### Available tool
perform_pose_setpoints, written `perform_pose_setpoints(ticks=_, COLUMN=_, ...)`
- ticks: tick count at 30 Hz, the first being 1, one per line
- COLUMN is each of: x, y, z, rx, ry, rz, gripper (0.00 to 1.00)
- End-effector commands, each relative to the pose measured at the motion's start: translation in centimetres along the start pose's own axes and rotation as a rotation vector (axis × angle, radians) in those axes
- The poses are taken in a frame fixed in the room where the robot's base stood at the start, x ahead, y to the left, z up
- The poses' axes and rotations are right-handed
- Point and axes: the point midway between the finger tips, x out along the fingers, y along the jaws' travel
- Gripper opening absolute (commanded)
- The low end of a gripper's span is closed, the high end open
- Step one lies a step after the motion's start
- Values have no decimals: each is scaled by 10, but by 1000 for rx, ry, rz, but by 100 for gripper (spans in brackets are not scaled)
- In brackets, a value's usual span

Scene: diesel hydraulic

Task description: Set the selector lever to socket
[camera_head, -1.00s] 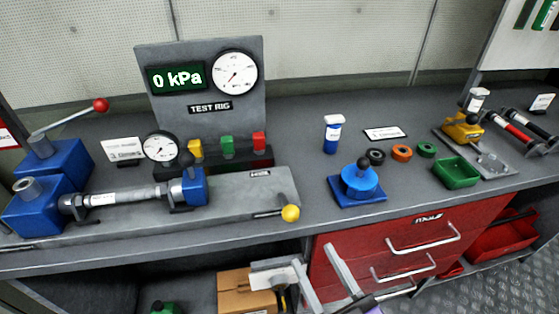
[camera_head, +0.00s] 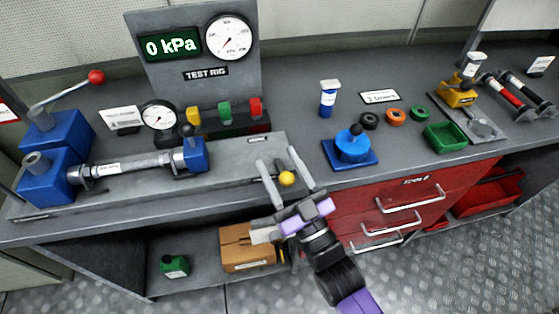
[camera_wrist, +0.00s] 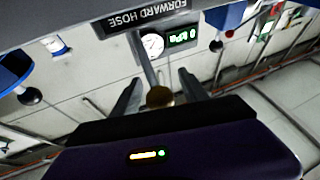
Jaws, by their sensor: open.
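The selector lever ends in a yellow ball (camera_head: 286,179) at the front right of the grey test-rig base; its thin rod runs left from the ball. My gripper (camera_head: 278,162) is open, with one finger on each side of the ball. In the wrist view the ball (camera_wrist: 160,97) lies between the two open fingers (camera_wrist: 160,82), with a gap on both sides. The rod leads away from the ball towards a dark plate reading FORWARD HOSE (camera_wrist: 150,15). No socket marking is readable.
The rig base (camera_head: 235,160) carries a cylinder (camera_head: 130,165) and blue blocks. A blue round fixture (camera_head: 352,145) stands right of my gripper. The red drawers (camera_head: 390,205) are below. A cardboard box (camera_head: 245,248) sits on the lower shelf.

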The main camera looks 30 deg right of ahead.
Motion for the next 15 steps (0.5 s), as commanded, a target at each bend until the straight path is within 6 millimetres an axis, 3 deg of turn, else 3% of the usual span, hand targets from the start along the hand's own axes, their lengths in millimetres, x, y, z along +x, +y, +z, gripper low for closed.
perform_pose_setpoints(ticks=9, x=2, y=0, z=0, rx=0, ry=-1, rz=0, gripper=50)
perform_pose_setpoints(ticks=15, x=2, y=0, z=0, rx=0, ry=-1, rz=0, gripper=10)
